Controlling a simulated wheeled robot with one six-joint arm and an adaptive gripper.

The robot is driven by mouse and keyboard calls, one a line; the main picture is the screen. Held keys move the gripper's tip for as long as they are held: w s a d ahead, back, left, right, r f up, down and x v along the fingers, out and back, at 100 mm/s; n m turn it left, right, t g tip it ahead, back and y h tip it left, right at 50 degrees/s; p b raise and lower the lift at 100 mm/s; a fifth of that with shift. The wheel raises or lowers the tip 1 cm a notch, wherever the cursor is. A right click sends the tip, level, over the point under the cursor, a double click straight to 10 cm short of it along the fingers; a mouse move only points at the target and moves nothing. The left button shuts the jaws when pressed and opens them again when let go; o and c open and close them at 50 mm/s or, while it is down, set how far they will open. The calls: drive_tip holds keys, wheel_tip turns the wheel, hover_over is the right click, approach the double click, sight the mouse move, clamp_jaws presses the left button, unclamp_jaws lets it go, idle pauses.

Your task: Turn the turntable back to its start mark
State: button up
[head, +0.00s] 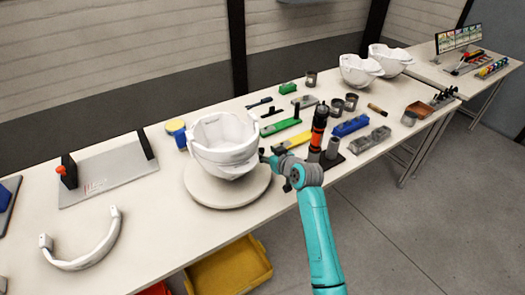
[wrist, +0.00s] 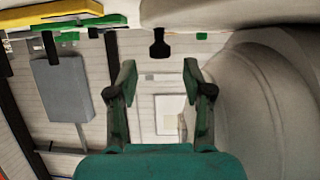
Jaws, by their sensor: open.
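The turntable (head: 205,194) is a pale round disc on the long bench in the head view. A white helmet shell (head: 226,148) stands on it, open side up. My gripper (head: 266,158) is at the right side of the shell, above the disc's right edge. In the wrist view my gripper (wrist: 162,82) has its two fingers spread with nothing between them. A large pale curved surface fills the right of the wrist view, close beside the right finger; I cannot tell whether they touch. I cannot make out a start mark.
A yellow-topped fixture (head: 293,141) and a dark upright tool with an orange band (head: 319,122) stand close right of my arm. A blue-and-yellow tub (head: 176,131) sits behind the turntable. A white curved band (head: 82,262) lies at front left. Bench between is clear.

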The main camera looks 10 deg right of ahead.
sight(262, 150)
drive_tip(key=shift+x, duration=1.9)
clamp_jaws()
